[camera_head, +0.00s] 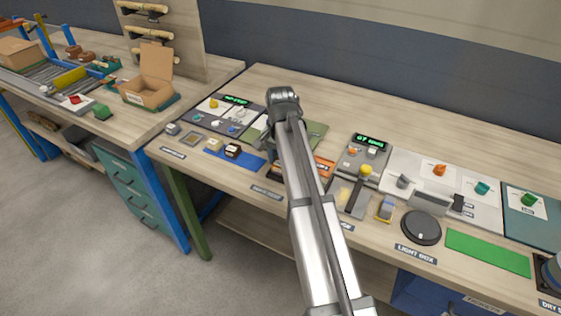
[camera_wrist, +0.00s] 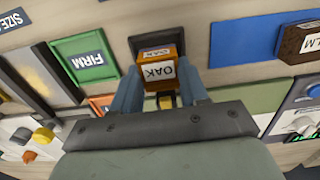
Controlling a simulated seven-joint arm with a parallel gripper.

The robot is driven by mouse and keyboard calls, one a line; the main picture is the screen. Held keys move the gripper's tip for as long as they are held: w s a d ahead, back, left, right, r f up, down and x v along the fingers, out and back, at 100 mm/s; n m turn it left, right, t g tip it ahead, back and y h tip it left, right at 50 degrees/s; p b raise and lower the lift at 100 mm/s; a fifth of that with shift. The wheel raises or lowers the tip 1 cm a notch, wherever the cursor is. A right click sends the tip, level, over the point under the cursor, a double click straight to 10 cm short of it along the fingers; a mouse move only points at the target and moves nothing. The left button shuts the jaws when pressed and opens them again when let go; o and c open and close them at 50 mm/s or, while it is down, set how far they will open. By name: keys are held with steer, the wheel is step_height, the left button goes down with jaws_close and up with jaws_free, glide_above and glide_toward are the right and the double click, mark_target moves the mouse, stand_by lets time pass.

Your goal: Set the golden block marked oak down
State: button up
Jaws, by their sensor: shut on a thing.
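The golden block marked oak (camera_wrist: 170,72) is between the two fingers of my gripper (camera_wrist: 160,88) in the wrist view. White labels reading OAK show on two of its faces. My gripper is shut on it. A dark-edged square (camera_wrist: 118,43) lies just beyond the block, partly hidden by it; I cannot tell whether the block touches it.
A green card marked FIRM (camera_wrist: 85,60) and an orange card (camera_wrist: 100,104) lie to the left in the wrist view. A blue mat (camera_wrist: 228,79) and a dark brown labelled block (camera_wrist: 302,42) are to the right. A round black disc (camera_head: 421,227) stands right of my arm in the head view.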

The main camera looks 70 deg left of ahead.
steer(key=shift+f, duration=0.45)
steer(key=shift+f, duration=0.1)
steer(key=o, duration=1)
steer(key=shift+o, duration=0.2)
step_height(320, 180, up, 12)
